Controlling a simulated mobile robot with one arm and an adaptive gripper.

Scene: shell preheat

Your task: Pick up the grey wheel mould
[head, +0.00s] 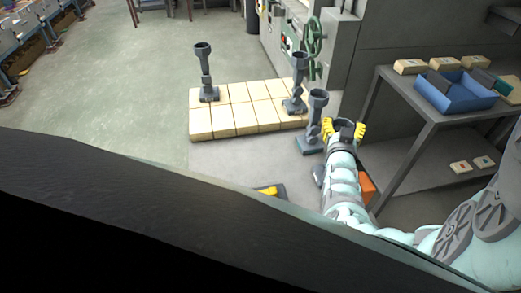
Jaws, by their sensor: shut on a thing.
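My gripper (344,131), with yellow fingers, is at the right of the middle in the head view, shut on a grey piece between its fingers. The piece looks like the cup end of a grey mould, mostly hidden by my gripper and arm. Three grey moulds with cup-shaped tops and flat feet stand upright: one at the back left of the pale block platform (215,121), one (297,82) at its right end, and one (316,122) on the floor just left of my gripper. I cannot tell from their shapes which is the wheel mould.
A grey table (390,125) at the right bears a blue tray (455,92) and several pale blocks. A green handwheel (314,36) is on the machine behind. An orange thing (367,187) is beside my arm. The floor at the left is clear.

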